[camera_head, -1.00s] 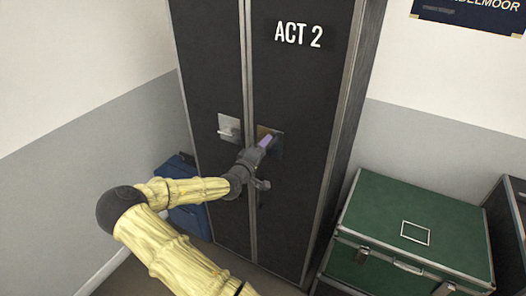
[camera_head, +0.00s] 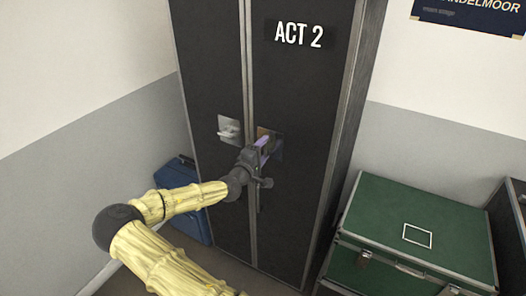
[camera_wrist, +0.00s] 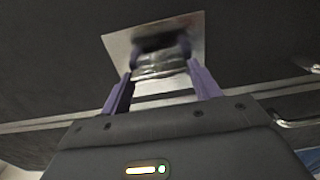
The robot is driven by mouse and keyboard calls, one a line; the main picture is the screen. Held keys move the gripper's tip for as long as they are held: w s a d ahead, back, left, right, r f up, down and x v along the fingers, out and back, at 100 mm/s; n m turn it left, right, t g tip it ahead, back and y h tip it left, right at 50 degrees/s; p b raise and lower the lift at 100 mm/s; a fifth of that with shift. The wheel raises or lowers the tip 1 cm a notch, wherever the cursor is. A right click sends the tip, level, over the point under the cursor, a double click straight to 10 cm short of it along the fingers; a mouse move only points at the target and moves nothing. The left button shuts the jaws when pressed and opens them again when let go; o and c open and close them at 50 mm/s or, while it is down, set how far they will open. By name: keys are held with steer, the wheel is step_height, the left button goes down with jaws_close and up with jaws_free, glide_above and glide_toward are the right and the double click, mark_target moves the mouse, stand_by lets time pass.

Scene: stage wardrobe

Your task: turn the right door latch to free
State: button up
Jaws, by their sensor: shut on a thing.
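The right door latch shows as a metal plate (camera_head: 277,150) on the right door of the black "ACT 2" wardrobe (camera_head: 301,110). In the wrist view the latch's handle (camera_wrist: 160,66) stands out from its square plate (camera_wrist: 118,46). My gripper (camera_head: 266,143) is at this latch, with its purple fingers on either side of the handle. It also shows in the wrist view (camera_wrist: 160,78), shut on the handle. My gripper hides part of the latch in the head view, and the handle's exact angle is hard to tell.
The left door's latch (camera_head: 229,131) is close by on the left. A blue case (camera_head: 180,173) stands at the wardrobe's left. A green trunk (camera_head: 420,215) is at the right. Grey and white walls (camera_head: 80,120) flank the wardrobe. Both wardrobe doors look closed.

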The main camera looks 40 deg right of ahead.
steer(key=o, duration=1)
steer(key=b+v, duration=0.3)
steer(key=v, duration=1.4)
steer(key=shift+s+a+b, duration=0.1)
steer(key=shift+a+b, duration=0.15)
steer(key=shift+b, duration=0.15)
steer(key=shift+f, duration=0.1)
